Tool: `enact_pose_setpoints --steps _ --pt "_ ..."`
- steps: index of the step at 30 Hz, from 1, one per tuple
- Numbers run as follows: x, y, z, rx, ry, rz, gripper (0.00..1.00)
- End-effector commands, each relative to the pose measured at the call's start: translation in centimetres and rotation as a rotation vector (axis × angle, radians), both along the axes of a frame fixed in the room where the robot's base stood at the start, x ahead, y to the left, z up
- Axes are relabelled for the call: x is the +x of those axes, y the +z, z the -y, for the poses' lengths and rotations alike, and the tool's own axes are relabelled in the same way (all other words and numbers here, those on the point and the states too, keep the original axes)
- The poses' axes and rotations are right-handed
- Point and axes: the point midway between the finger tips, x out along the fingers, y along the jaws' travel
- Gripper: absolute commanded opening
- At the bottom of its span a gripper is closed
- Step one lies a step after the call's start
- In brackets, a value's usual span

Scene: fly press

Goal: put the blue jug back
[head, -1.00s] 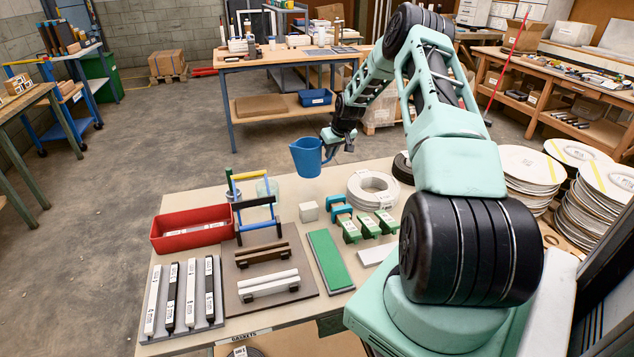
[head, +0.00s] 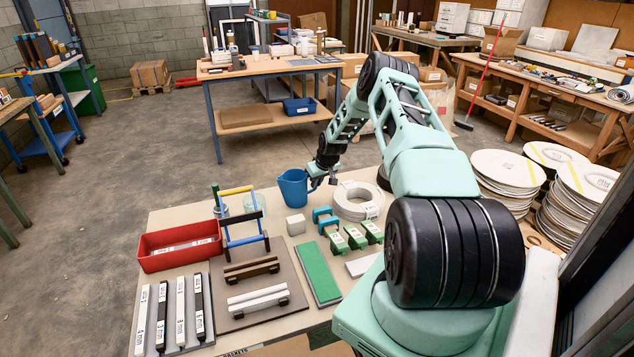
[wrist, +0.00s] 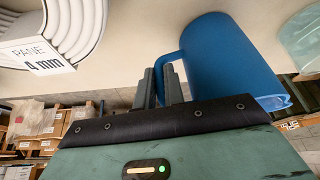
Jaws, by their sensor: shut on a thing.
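The blue jug (head: 293,188) is upright at the back edge of the gasket table (head: 180,215). It stands on the tabletop or just above it; I cannot tell which. In the wrist view the jug (wrist: 228,58) fills the upper right, its handle towards my fingers. My gripper (head: 316,181) is at the jug's right side. In the wrist view my gripper (wrist: 160,85) is shut on the jug's handle.
A clear glass vessel (head: 254,203) and a blue-and-yellow rack (head: 240,220) stand left of the jug. A small white block (head: 296,225) is in front of it. A white coil (head: 358,200) lies to its right.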

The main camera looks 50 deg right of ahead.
Motion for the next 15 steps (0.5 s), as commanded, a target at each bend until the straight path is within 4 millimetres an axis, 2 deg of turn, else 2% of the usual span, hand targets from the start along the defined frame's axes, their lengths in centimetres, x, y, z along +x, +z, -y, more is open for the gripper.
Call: enact_pose_setpoints --steps 1,2,3,4,15 --pt "0.01 -0.29 0.01 0.0 0.0 0.0 0.0" --pt "-0.01 -0.17 -0.01 0.0 0.0 0.0 0.19" --pt "-0.01 -0.14 -0.01 0.0 0.0 -0.001 0.3" --pt "-0.01 -0.14 -0.01 0.0 0.0 -0.001 0.32" --pt "-0.02 0.42 -0.01 0.0 0.0 0.0 0.32"
